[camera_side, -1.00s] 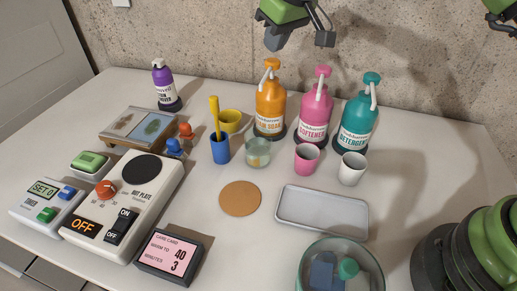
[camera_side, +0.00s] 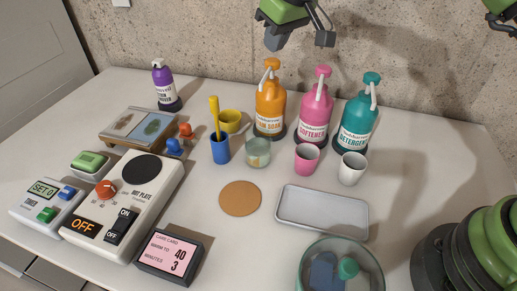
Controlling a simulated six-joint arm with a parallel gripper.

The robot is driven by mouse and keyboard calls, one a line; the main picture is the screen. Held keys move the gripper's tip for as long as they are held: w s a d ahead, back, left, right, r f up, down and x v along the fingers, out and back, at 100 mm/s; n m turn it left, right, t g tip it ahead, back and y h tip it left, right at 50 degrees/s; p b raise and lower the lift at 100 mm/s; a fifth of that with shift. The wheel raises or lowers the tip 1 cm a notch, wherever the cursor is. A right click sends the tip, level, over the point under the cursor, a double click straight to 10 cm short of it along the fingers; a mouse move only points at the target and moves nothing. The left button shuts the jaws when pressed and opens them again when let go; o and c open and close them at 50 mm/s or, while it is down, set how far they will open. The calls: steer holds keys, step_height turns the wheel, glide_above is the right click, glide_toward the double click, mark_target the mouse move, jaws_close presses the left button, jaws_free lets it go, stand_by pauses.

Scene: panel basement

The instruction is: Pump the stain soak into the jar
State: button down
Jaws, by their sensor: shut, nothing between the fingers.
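The stain soak is an orange pump bottle (camera_side: 270,108) with an orange pump head and a pale spout, standing upright on a dark base at the back of the table. The jar (camera_side: 257,153) is a small clear glass just in front of it, with a label or amber patch showing on its side. I cannot tell whether liquid is in it. My gripper (camera_side: 277,42) is at the top edge of the view, above the orange pump head and apart from it. It is shut and empty, and partly cut off by the frame.
A pink softener bottle (camera_side: 315,112) and teal detergent bottle (camera_side: 357,115) stand to the right, with a pink cup (camera_side: 307,158) and white cup (camera_side: 352,169) in front. A blue holder (camera_side: 220,149) stands left of the jar. A cork disc (camera_side: 240,198) and metal tray (camera_side: 322,212) lie nearer.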

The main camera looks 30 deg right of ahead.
mark_target(272, 60)
steer(key=shift+f, duration=0.1)
stand_by(0.3)
steer(key=shift+f, duration=1.5)
steer(key=shift+r, duration=1.6)
steer(key=shift+f, duration=0.1)
steer(key=shift+f, duration=1.45)
steer(key=shift+r, duration=1.5)
